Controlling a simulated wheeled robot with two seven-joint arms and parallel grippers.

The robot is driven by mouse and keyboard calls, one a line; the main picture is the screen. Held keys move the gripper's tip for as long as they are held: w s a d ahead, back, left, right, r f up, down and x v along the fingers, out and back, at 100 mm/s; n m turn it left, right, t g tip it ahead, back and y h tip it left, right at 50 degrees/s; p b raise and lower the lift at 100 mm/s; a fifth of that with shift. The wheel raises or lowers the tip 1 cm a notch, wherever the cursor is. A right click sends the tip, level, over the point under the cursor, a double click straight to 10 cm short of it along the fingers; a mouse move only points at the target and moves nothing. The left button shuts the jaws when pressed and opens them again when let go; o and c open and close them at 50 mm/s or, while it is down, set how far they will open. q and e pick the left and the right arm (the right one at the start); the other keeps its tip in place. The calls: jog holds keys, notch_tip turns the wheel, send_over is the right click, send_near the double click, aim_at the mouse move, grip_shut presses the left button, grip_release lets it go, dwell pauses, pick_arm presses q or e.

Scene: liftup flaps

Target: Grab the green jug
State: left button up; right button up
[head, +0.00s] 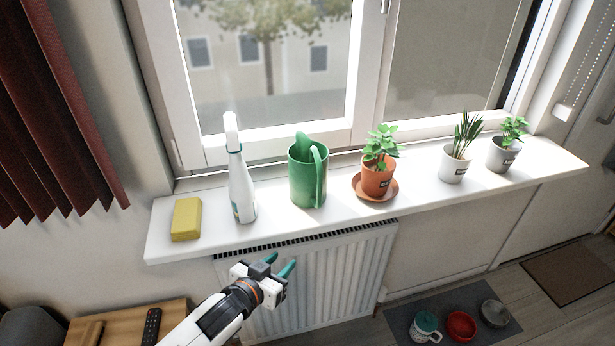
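The green jug (305,176) stands upright on the white windowsill, between a white spray bottle and a potted plant. Its handle faces the front right. My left gripper (280,264) is below and in front of the sill, before the radiator, lower left of the jug and apart from it. Its two teal-tipped fingers are spread with a gap between them and nothing in it. My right gripper is not in the picture.
On the windowsill (420,190), the spray bottle (241,185) is left of the jug, with a yellow sponge (187,219) farther left. An orange pot (376,180) on a saucer is close on the right. The radiator (330,285) is below.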

pick_arm(q)
notch_tip(320, 180, up, 6)
jog(key=d+m+h, duration=0.1)
jog(key=d+h, duration=0.1)
jog(key=m+g+h, duration=0.4)
jog(key=m+h, duration=0.2)
jog(key=h, duration=0.1)
send_near(308, 168)
jog(key=s+d+f, duration=0.3)
jog(key=s, duration=0.1)
jog(key=shift+h, duration=0.3)
jog(key=shift+p+x, duration=0.75)
jog(key=shift+x, duration=5)
jog(key=shift+s, duration=0.1)
jog(key=shift+c, duration=0.4)
grip_shut()
jog(key=shift+r, duration=0.1)
